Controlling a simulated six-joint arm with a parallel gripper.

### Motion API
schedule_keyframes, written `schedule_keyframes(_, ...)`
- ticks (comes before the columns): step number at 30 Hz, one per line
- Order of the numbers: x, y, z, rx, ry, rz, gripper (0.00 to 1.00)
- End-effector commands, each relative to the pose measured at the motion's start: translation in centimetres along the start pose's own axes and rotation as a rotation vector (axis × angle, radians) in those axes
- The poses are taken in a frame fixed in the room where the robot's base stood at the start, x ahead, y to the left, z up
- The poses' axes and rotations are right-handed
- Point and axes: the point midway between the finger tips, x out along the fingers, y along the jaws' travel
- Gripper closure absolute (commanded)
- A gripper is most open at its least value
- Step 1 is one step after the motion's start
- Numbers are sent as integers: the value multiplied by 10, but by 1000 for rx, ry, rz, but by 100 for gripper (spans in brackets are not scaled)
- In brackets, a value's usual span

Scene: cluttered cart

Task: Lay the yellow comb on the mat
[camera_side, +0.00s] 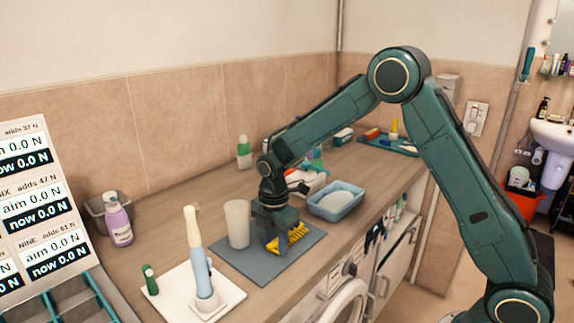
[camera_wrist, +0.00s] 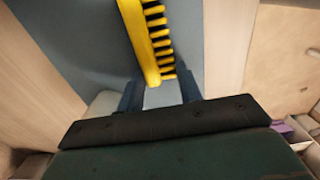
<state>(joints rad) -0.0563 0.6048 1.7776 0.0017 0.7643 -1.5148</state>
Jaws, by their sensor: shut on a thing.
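The yellow comb (camera_side: 289,239) is at my gripper (camera_side: 273,242), low over the right part of the grey-blue mat (camera_side: 230,263) in the side view. In the wrist view the comb (camera_wrist: 145,40) runs away from between my fingertips (camera_wrist: 160,92), its teeth pointing right, with the mat (camera_wrist: 80,40) behind it. My gripper is shut on the comb's near end. I cannot tell whether the comb touches the mat. The fingers partly hide the comb's held end.
A pale cup (camera_side: 237,223) stands at the mat's back left, close to my gripper. A blue basin (camera_side: 335,202) is behind right. A white tray (camera_side: 232,296) with a tall blue-and-cream object (camera_side: 198,255) is at left. The mat's front left is clear.

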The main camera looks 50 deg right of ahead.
Motion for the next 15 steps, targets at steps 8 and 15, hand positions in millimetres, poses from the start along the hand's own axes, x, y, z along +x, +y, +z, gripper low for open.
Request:
schedule_keyframes(8,0,0,0,0,0,0,43)
schedule_keyframes(15,-2,0,0,0,0,1,43)
